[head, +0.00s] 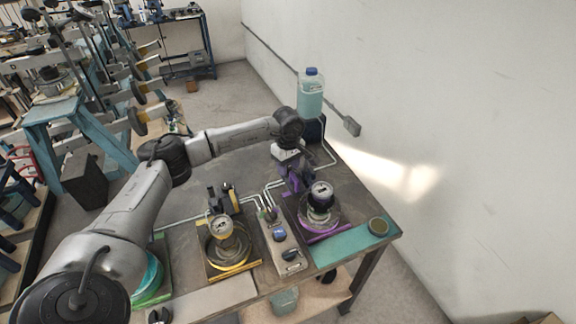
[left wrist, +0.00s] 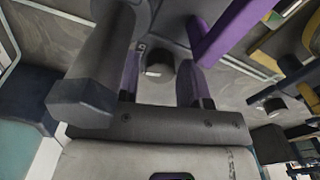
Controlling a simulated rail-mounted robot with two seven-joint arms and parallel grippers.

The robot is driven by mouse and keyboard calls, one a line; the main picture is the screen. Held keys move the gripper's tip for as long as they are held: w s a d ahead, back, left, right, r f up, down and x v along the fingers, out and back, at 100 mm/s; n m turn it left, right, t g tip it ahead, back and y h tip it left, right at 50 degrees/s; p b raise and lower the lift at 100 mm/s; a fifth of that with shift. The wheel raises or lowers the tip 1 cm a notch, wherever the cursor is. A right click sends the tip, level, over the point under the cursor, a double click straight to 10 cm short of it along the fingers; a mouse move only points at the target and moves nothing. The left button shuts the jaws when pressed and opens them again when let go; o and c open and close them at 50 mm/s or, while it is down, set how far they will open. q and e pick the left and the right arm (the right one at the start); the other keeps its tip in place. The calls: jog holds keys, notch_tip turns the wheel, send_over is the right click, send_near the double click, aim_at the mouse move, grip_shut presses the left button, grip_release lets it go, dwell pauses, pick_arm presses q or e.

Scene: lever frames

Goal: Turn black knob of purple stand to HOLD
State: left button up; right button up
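The purple stand (head: 328,237) is at the right end of the bench, with a round dial and a clear dish on its base. Its purple upright rises behind the dish and crosses the top of the left wrist view (left wrist: 232,30). My left gripper (head: 297,178) is at this upright, partly hidden by its own wrist in the head view. In the left wrist view its two fingers (left wrist: 160,85) stand apart. A small black knob-like part (left wrist: 160,56) with a pale mark shows between them, apparently beyond the tips; contact is unclear. My right gripper is out of view.
A yellow stand (head: 232,270) and a green stand (head: 150,298) stand to the left. A grey control box (head: 281,240) with knobs sits between the yellow and purple stands. A bottle of blue liquid (head: 311,95) is behind my wrist. Pale tubes cross the bench; a wall bounds the right.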

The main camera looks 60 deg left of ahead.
pick_arm(q)
jog(key=shift+r, duration=0.1)
notch_tip(320, 180, up, 14)
jog(key=p, duration=0.1)
jog(key=shift+f, duration=0.2)
dwell(0.4)
dwell(0.5)
